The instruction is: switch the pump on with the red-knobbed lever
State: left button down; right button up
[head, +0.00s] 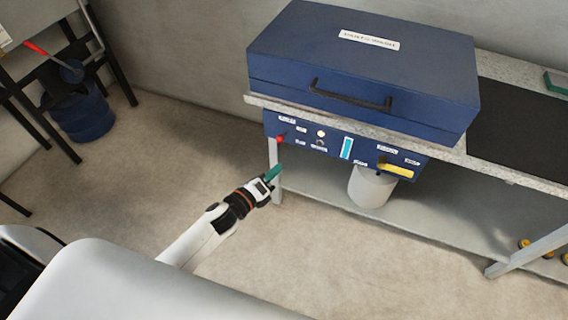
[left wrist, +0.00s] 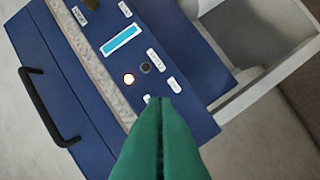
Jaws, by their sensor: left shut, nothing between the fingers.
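The red-knobbed lever (head: 279,139) is at the left end of the blue control panel (head: 305,145) under the bench top; I cannot make out which way it is set. The panel also shows in the left wrist view (left wrist: 198,118), where no red knob is visible, possibly behind my fingers. My left gripper (head: 273,173) has green fingers, shut and empty. In the head view it appears just below the red knob; I cannot tell the gap in depth. In the left wrist view its fingertips (left wrist: 160,101) overlap the panel's labelled end. My right gripper is not in view.
The panel carries a pale lamp (head: 321,133), lit-looking in the wrist view (left wrist: 129,79), a cyan strip (head: 347,148) and a yellow handle (head: 397,169). A blue case (head: 365,60) stands on the bench above. A bench leg (head: 274,160) is beside my gripper.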

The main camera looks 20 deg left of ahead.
pick_arm(q)
jog(key=shift+v, duration=0.95)
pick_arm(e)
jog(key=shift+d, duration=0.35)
pick_arm(q)
jog(key=shift+r, duration=0.15)
